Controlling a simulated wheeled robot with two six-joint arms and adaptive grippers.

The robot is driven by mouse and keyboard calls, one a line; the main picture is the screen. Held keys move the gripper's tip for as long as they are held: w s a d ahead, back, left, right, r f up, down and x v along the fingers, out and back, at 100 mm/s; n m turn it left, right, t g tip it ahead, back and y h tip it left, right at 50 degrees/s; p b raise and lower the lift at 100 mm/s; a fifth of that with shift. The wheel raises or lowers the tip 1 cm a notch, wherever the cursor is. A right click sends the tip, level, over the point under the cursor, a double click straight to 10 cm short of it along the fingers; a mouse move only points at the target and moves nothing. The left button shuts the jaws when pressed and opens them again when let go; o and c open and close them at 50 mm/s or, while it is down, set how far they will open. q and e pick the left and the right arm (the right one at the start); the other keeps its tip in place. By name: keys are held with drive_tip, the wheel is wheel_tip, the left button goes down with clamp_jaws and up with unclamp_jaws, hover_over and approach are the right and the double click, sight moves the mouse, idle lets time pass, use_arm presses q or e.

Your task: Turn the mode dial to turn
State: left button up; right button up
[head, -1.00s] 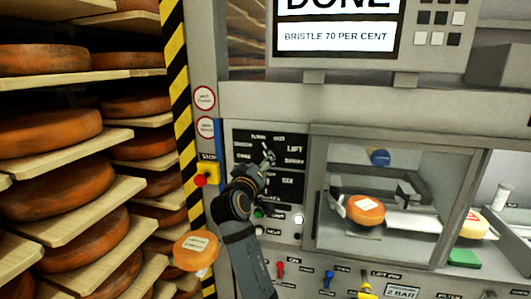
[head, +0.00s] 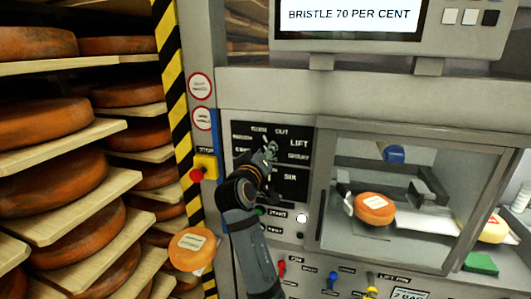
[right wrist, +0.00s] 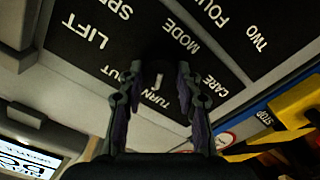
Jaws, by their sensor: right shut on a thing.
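The black mode panel (head: 290,187) is on the machine front, with TURN and OUT at its top and LIFT and SPRAY to the right. My right gripper (head: 269,152) reaches up to the dial area and hides most of the dial in the head view. In the right wrist view, the fingers of my right gripper (right wrist: 157,75) are shut on the dark mode dial (right wrist: 158,64), one on each side. The dial's white mark (right wrist: 157,82) is between the fingertips, on the side of the word TURN. My left gripper is not in view.
A glass-fronted bay (head: 420,155) right of the panel holds an orange cheese wheel (head: 375,208). A red stop button (head: 196,175) is left of the panel. Another labelled wheel (head: 192,248) is at lower left, before racks of cheese. Coloured levers (head: 331,280) line the bottom.

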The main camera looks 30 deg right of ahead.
drive_tip(key=shift+m+b, duration=0.4)
drive_tip(key=shift+b, duration=0.2)
drive_tip(key=o, duration=1.1)
drive_tip(key=shift+d+f, duration=0.1)
drive_tip(key=shift+d, duration=0.05)
drive_tip(key=shift+o, duration=0.2)
wheel_tip(320, 180, up, 10)
drive_tip(key=shift+r, duration=0.1)
